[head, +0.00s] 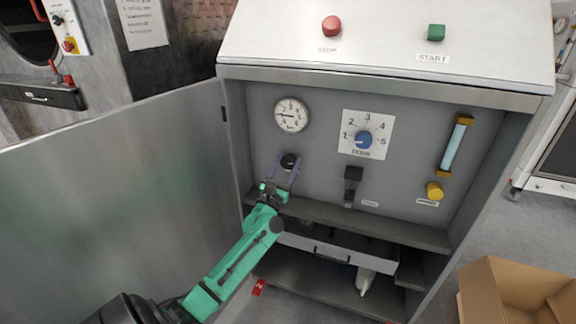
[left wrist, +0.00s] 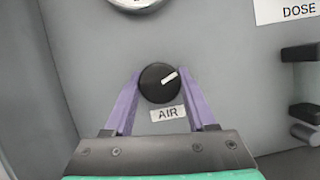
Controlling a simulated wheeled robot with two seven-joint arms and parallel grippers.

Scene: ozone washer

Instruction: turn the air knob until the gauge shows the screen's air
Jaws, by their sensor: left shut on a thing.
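The air knob (head: 289,161) is black and sits on the cabinet's back panel below the gauge. In the left wrist view the knob (left wrist: 159,83) has a white mark pointing up and to the right, and an AIR label (left wrist: 168,113) below it. My left gripper (head: 286,172) has its two purple fingers shut on the knob, one on each side. The round white gauge (head: 292,115) has its needle pointing left; its digits are too small to read surely. Only the gauge's lower rim (left wrist: 138,3) shows in the left wrist view. No screen shows. My right gripper is not in view.
A blue dial (head: 364,140) numbered 1 to 5, a black switch (head: 352,185), a yellow knob (head: 434,190) and a blue tube (head: 454,147) are to the right. The open door (head: 120,190) stands left. Red and green buttons (head: 436,32) are on top. A cardboard box (head: 515,290) is lower right.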

